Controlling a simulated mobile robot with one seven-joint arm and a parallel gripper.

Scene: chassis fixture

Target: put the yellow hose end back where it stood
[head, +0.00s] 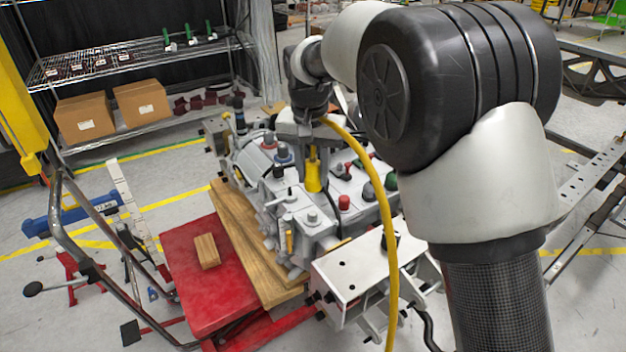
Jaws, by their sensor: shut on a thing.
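The yellow hose end (313,173) hangs upright below my gripper (313,148), which is shut on it. The lower part of the hose end shows as a yellow cone with a wider bottom. Its yellow hose (385,215) comes from the gripper, curves to the right and runs down past the front of the picture. The hose end is over the grey chassis fixture (290,205), among its caps and fittings. I cannot tell whether its bottom touches the fixture. My arm hides part of the fixture's right side.
Red caps (344,202) and dark and green caps stand close around on the fixture. A white bracket box (350,275) is in front. A red cart top (205,270) with a wooden block (207,251) lies left. A wire shelf (130,60) with cardboard boxes stands behind.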

